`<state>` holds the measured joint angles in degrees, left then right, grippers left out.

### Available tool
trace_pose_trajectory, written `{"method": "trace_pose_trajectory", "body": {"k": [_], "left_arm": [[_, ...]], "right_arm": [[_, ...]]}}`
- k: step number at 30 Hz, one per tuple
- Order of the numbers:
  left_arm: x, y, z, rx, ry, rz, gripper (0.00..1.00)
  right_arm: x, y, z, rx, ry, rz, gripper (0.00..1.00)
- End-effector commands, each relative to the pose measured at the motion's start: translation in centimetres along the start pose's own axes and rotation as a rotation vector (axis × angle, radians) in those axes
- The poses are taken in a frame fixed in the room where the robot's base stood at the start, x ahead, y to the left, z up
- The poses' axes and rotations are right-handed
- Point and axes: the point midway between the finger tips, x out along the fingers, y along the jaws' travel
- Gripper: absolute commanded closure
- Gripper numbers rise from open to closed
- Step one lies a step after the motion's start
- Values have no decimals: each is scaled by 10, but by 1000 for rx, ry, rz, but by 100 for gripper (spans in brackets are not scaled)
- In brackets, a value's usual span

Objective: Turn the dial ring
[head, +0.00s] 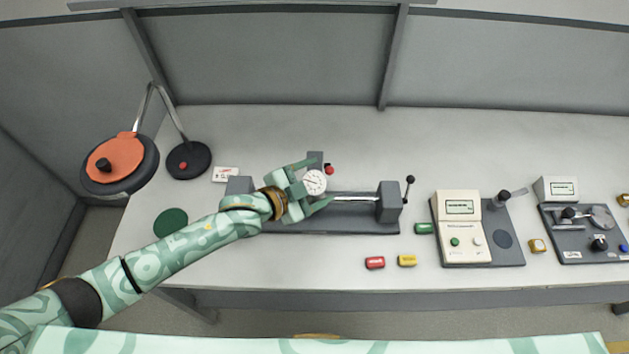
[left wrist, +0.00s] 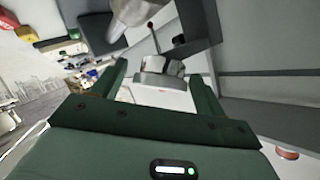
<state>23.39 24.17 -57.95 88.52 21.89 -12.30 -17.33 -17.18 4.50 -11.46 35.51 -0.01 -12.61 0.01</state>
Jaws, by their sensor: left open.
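The dial (head: 314,182), a round white face with a rim, sits on a grey bench fixture (head: 360,212) with a horizontal rod. My left gripper (head: 321,182) is open, with one finger above the dial and one below it in the head view. In the left wrist view, the dial's grey round side (left wrist: 158,80) shows between the two spread fingers of the left gripper (left wrist: 158,72). I cannot tell whether either finger touches the ring. My right gripper is not in view.
A black-knobbed lever (head: 409,182) stands at the fixture's right end. Red (head: 375,263), yellow (head: 407,260) and green (head: 424,228) blocks lie on the bench. A cream instrument (head: 459,228) stands further right. An orange-topped disc (head: 120,163) is at the left. The bench behind the fixture is mostly clear.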

Motion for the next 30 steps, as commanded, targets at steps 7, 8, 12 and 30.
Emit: {"method": "trace_pose_trajectory", "body": {"k": [7,8,12,30], "left_arm": [[0,0,0,0,0,0,69],[0,0,0,0,0,0,72],[0,0,0,-2,0,-1,72],[0,2,0,-198,-1,-233,72]], "right_arm": [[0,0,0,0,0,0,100],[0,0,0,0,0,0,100],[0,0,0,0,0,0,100],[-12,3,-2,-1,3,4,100]]}}
